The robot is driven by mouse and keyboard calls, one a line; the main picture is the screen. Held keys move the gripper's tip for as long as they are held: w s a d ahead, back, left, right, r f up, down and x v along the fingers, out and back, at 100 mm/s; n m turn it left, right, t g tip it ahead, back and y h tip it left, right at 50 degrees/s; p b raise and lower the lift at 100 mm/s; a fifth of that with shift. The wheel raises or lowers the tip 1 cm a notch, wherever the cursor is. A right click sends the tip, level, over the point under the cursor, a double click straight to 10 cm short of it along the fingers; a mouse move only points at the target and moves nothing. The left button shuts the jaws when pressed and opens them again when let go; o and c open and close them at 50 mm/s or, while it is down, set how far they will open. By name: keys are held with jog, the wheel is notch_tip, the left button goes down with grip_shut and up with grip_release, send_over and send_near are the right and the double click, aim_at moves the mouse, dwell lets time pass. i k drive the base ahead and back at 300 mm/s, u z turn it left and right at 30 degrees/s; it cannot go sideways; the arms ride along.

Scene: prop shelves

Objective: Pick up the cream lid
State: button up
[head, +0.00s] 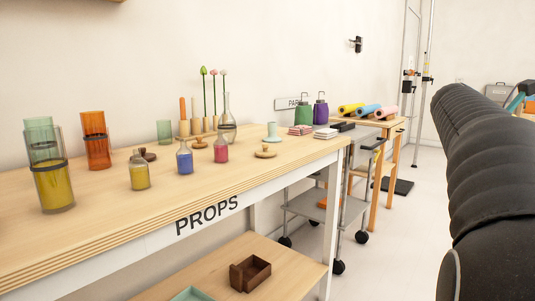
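A pale, cream-to-tan lid with a small knob (265,152) lies on the wooden top of the props table (300,158), near its right end and front edge. It sits to the right of a pink bottle (221,149). A more orange-tan lid (200,144) and a dark brown lid (148,154) lie farther left among the bottles. My arm fills the right side of the head view, apart from the table. My gripper is not in the picture, so what it holds cannot be seen.
Yellow (140,173) and blue (185,159) bottles stand left of the pink one. A pale green cup (272,131) stands behind the cream lid, with stacked blocks (301,130) to its right. A grey cart (325,208) stands beyond the table's right end.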

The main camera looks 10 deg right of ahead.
aim_at(265, 153)
jog(key=u, duration=0.9)
jog(key=i, duration=1)
jog(key=z, duration=2.45)
